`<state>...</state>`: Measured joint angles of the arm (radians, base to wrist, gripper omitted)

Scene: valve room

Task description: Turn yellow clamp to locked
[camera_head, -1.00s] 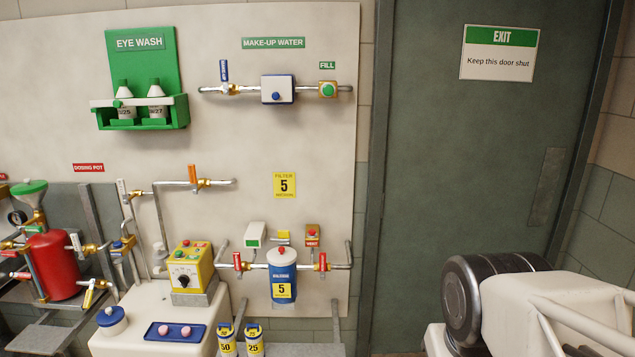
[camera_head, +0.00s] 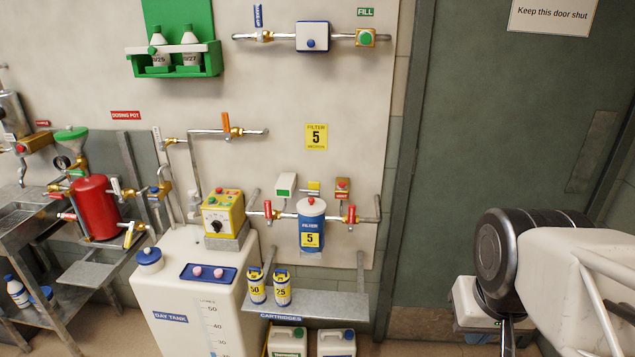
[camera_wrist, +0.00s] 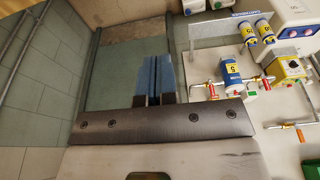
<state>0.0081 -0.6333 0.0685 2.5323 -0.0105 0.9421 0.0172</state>
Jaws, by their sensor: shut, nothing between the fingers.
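A small yellow part (camera_head: 314,187), which looks like the yellow clamp, sits on the wall panel just above the blue filter housing (camera_head: 311,232) with its white lid. It is too small to tell which way it is set, and the housing may hide part of it. The filter housing also shows in the wrist view (camera_wrist: 231,72), where I cannot make out the clamp. My gripper's blue fingers (camera_wrist: 154,78) are together and empty in the wrist view, in front of the door area and well apart from the filter. In the head view my arm is at the lower right.
Red-handled valves (camera_head: 268,211) flank the filter on its pipe. A white box (camera_head: 285,185) and an orange box with a red button (camera_head: 342,187) are beside the yellow part. A yellow controller (camera_head: 223,213) stands left. A shelf (camera_head: 340,305) with cartridges lies below. The door side is free.

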